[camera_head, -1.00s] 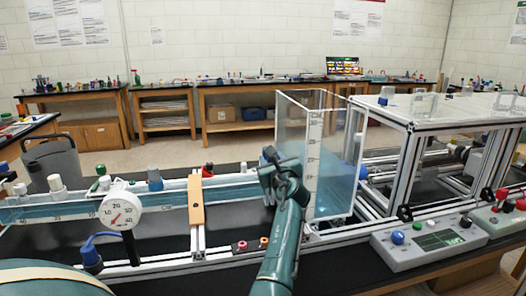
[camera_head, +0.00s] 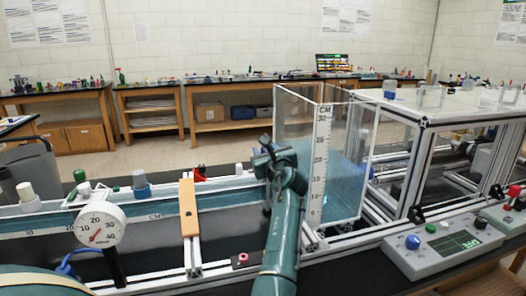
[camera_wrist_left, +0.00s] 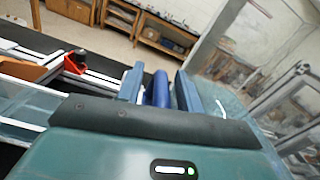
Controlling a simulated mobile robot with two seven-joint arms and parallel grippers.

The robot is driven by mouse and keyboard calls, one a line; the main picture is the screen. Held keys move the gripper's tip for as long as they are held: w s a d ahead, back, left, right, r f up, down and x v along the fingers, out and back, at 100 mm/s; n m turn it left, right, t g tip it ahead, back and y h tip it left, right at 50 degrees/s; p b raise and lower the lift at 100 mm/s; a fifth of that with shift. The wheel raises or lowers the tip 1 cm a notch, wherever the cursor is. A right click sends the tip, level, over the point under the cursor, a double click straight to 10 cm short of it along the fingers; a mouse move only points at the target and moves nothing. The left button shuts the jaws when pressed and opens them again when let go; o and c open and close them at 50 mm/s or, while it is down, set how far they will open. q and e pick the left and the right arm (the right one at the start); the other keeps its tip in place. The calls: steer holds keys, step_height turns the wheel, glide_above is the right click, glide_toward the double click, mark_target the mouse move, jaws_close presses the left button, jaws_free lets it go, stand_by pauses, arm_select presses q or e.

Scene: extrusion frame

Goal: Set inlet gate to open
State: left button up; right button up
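My left gripper (camera_head: 272,150) is at the channel's right end, beside the clear water tank (camera_head: 352,195). In the left wrist view, its two fingers (camera_wrist_left: 159,88) stand on either side of a dark blue upright piece (camera_wrist_left: 161,90), with narrow gaps showing on both sides. The piece may be the inlet gate's handle; the gripper and arm largely hide it in the head view. Its lower part is hidden in the wrist view too, so I cannot tell the gate's position. My right gripper is out of view.
The water channel (camera_head: 140,222) runs left, with a round dial gauge (camera_head: 100,225) and an orange upright plate (camera_head: 188,207). A red part (camera_head: 200,173) sits behind the plate. A grey control box (camera_head: 440,248) with a blue knob stands at right, before the aluminium frame (camera_head: 425,165).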

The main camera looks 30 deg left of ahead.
arm_select(q)
steer(key=shift+c, duration=0.6)
jaws_close()
